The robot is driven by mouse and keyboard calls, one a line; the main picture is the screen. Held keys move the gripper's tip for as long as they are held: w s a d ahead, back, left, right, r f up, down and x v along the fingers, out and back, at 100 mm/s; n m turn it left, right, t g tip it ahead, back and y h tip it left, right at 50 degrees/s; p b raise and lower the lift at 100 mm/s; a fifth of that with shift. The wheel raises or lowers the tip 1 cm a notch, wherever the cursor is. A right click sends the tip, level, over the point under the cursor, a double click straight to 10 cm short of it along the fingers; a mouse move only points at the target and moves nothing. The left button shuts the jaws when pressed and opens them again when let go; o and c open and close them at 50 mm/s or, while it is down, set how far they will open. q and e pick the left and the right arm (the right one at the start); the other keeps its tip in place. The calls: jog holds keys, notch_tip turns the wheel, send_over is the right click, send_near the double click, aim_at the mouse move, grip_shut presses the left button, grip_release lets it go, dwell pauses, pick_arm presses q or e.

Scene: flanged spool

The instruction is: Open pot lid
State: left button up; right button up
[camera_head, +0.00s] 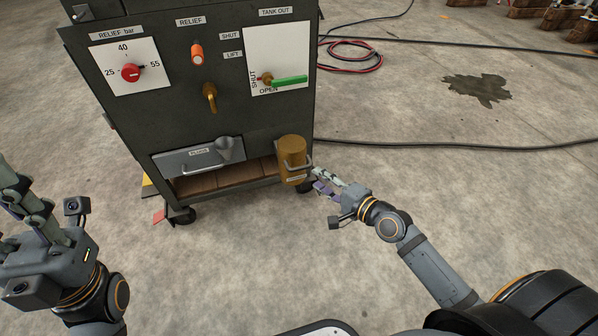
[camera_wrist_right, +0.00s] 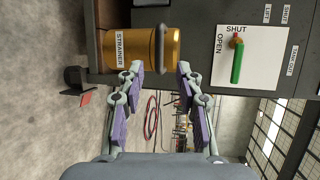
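The pot is a brass-coloured strainer (camera_head: 292,155) at the lower right of the cabinet front, with a grey bail handle (camera_head: 298,166) across its face. In the right wrist view the strainer (camera_wrist_right: 175,46) carries a STRAINER label, and its handle (camera_wrist_right: 160,48) stands at the gap between my fingertips. My right gripper (camera_head: 322,180) is open and empty, just right of and below the strainer; it also shows open in the wrist view (camera_wrist_right: 160,70). Contact with the handle cannot be told. My left gripper (camera_head: 12,212) is at the left edge, fingers apart, away from the cabinet.
The cabinet (camera_head: 150,110) carries a red relief knob (camera_head: 131,72), an orange relief button (camera_head: 197,54), a brass spout (camera_head: 210,96) and a green tank-out lever (camera_head: 289,81).

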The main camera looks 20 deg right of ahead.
aim_at(302, 169)
jog(key=b+x, duration=0.3)
jog(key=x, duration=0.6)
grip_shut()
